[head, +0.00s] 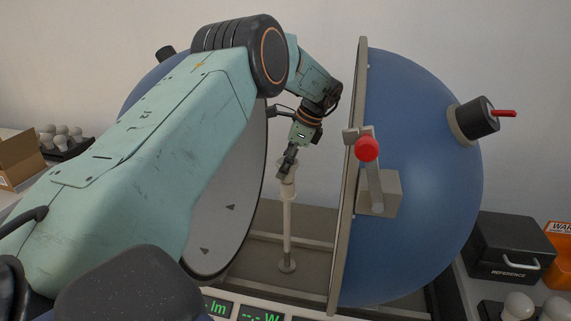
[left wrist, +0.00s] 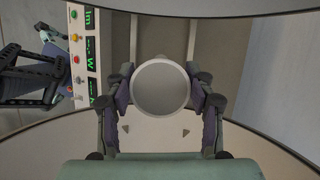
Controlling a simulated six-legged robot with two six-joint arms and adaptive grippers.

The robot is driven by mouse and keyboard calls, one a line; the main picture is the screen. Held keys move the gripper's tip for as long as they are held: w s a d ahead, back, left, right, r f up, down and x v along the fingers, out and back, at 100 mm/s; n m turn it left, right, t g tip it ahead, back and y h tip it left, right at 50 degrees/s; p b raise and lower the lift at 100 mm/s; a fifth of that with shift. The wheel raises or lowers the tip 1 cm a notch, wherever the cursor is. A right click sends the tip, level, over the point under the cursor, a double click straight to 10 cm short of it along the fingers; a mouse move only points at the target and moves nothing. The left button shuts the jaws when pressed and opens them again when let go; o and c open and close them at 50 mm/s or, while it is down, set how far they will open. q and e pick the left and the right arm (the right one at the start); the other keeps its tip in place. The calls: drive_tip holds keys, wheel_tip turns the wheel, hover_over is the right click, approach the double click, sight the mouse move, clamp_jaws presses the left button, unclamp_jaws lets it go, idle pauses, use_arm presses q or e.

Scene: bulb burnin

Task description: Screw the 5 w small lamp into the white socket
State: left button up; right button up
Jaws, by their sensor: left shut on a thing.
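My left gripper (head: 289,160) is shut on the lamp, directly above the upright post in the open sphere. In the left wrist view the lamp (left wrist: 160,87) is a round pale disc between the two fingers of my left gripper (left wrist: 162,97). In the head view the fingers largely hide it. The white socket (head: 287,188) sits at the top of the slim post, just under the fingers. Whether the lamp's base is inside the socket or only above it cannot be told. Dark jointed parts, perhaps my right gripper (left wrist: 45,70), show at the left of the wrist view.
The blue sphere's halves stand open around the post; the right half (head: 420,190) carries a red-knobbed latch (head: 367,149). A panel with green displays (head: 240,311) lies in front. A black reference case (head: 508,248) and white bulbs (head: 518,305) are at right. More bulbs (head: 62,132) stand far left.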

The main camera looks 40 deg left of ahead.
use_arm(q)
drive_tip(key=m, duration=0.2)
drive_tip(key=shift+w+m+t+y, duration=0.1)
drive_tip(key=shift+m+t+y, duration=0.2)
drive_tip(key=shift+t, duration=0.1)
drive_tip(key=o, duration=1.2)
drive_tip(key=shift+o, duration=0.2)
drive_tip(key=v, duration=0.7)
drive_tip(key=shift+d+r, duration=0.1)
drive_tip(key=shift+r, duration=0.15)
drive_tip(key=shift+w+f, duration=0.1)
drive_tip(key=shift+f, duration=0.1)
